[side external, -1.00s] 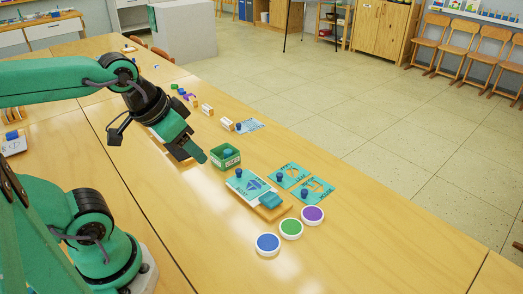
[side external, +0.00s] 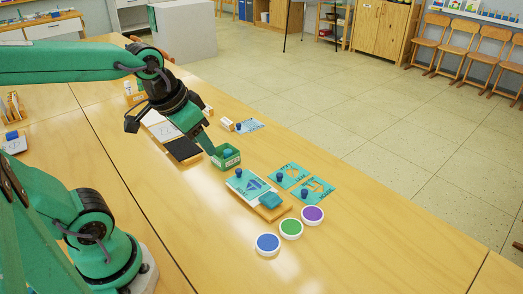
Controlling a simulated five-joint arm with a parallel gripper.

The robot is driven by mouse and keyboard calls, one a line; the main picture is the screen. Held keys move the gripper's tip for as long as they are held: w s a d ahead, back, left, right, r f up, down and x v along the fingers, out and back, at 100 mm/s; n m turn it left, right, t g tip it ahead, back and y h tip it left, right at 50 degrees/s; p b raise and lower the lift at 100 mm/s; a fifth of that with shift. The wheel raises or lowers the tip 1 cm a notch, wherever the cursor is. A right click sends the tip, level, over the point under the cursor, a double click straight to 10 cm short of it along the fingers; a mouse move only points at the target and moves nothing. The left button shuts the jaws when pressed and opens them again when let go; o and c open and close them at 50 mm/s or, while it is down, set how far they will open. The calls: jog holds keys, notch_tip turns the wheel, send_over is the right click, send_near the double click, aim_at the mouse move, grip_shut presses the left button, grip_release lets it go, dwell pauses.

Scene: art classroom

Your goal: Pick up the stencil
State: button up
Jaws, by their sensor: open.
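Several flat stencils with blue knobs lie on the table. One teal stencil (side external: 243,179) lies on a wooden board, with a teal block (side external: 270,200) at the board's near end. Two more teal stencils, a farther one (side external: 291,170) and a nearer one (side external: 321,185), lie flat to its right. A pale blue sheet (side external: 251,124) with a knob lies farther back. My gripper (side external: 208,147) is open and empty, pointing down by the back left rim of a small green box (side external: 230,161), apart from the stencils. Its far finger is hard to make out.
The green box holds a blue item. Three round paint pots, blue (side external: 268,242), green (side external: 291,227) and purple (side external: 312,214), stand in front of the board. A white sheet with a black panel (side external: 183,149) lies behind my gripper.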

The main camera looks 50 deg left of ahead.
jog(key=w+a+f+g, duration=0.2)
jog(key=w+a+f, duration=0.2)
jog(key=w, duration=0.5)
jog(key=g, duration=0.3)
send_near(239, 170)
jog(key=shift+s+f, duration=0.4)
jog(key=shift+s, duration=0.1)
jog(key=shift+w+a+f, duration=0.15)
jog(key=shift+a+f, duration=0.05)
jog(key=shift+f, duration=0.1)
jog(key=shift+f, duration=1.3)
jog(key=shift+w+d+f, duration=0.1)
jog(key=shift+f, duration=1.15)
jog(key=shift+w+f, duration=0.1)
jog(key=shift+f, duration=1.2)
